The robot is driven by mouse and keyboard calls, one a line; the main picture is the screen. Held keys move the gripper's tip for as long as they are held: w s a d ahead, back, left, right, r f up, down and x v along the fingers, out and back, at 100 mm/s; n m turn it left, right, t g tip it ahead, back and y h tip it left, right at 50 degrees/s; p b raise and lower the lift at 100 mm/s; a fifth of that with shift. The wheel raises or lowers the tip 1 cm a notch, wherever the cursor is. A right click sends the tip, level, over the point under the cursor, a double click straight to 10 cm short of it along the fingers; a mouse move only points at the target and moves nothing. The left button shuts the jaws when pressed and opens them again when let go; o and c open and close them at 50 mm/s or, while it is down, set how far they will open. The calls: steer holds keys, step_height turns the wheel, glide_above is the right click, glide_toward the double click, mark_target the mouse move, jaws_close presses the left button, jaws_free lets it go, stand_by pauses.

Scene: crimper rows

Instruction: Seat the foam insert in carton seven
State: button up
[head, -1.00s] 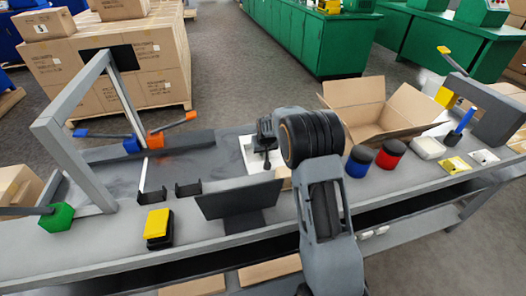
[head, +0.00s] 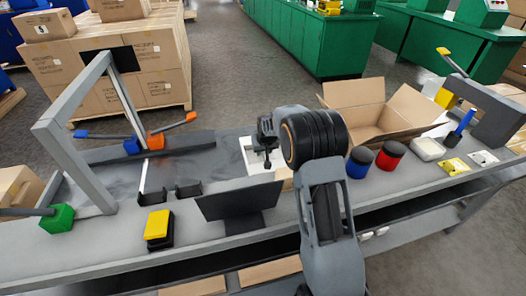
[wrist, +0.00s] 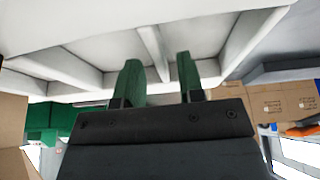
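The white foam insert (head: 247,150) lies on the bench left of my arm, partly hidden by my gripper and wrist. In the wrist view the insert (wrist: 55,62) fills the upper part, with shallow compartments and thin ribs. My gripper (head: 267,163) points down over it. In the wrist view its two green fingers (wrist: 158,75) are apart, with one rib showing between them; gaps seem to show beside the rib, and contact is unclear. An open cardboard carton (head: 352,93) stands right of my wrist with flaps spread. I cannot read a number on it.
A dark tilted panel (head: 235,202) stands in front of the insert. A grey frame (head: 75,150) rises at the left, near a yellow-topped block (head: 158,226).

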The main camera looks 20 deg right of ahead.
steer(key=shift+o, duration=0.2)
steer(key=p+v, duration=0.1)
steer(key=v, duration=0.9)
steer(key=shift+o, duration=1.2)
steer(key=w+d+m+g+p, duration=0.1)
steer(key=w+d+p, duration=0.2)
steer(key=d, duration=0.4)
steer(key=shift+d+r+p, duration=0.15)
steer(key=shift+d+p, duration=0.2)
steer(key=shift+p, duration=0.05)
step_height(320, 180, up, 3)
steer(key=d+g, duration=0.3)
steer(key=shift+n, duration=0.5)
step_height(320, 180, down, 7)
steer(key=shift+s+a+f+b, duration=0.1)
steer(key=shift+s+a+b, duration=0.1)
steer(key=shift+b, duration=0.2)
steer(key=shift+d+f+b, duration=0.1)
steer(key=shift+f+b, duration=0.4)
steer(key=shift+f, duration=2.55)
